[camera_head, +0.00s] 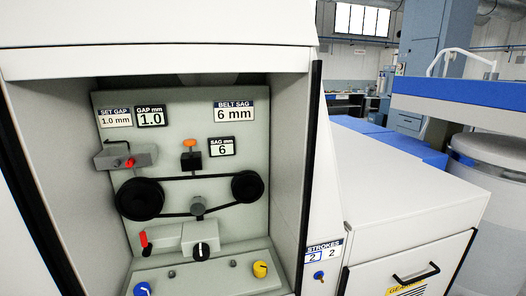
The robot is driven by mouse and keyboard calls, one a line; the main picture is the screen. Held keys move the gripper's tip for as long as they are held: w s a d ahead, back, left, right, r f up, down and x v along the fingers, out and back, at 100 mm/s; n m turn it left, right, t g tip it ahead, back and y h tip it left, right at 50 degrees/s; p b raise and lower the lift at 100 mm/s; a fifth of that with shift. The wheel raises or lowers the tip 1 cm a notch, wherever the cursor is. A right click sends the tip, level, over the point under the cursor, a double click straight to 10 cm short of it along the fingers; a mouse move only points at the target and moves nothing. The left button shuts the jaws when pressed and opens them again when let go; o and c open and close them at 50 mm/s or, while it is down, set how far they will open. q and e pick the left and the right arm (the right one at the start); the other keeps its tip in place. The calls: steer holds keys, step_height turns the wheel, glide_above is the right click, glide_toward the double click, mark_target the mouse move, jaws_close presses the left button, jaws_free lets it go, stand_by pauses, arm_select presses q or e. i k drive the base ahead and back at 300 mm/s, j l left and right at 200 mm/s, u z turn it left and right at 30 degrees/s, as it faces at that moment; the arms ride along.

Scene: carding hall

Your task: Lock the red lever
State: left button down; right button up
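Inside the open recess of a white machine, a small red lever (144,240) stands roughly upright at the lower left of the panel, beside a light grey block (172,236). Another small red part (130,163) sits on a grey block (142,156) at the upper left, below the gap labels. I cannot tell from this view whether either red part is locked. Neither of my grippers shows in the head view.
Two black pulleys (140,199) (247,186) carry a belt across the panel. The recess side walls (288,140) bound the space. A white cabinet (400,200) stands at right.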

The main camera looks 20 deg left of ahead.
mark_target(147, 247)
steer(key=u, duration=1.75)
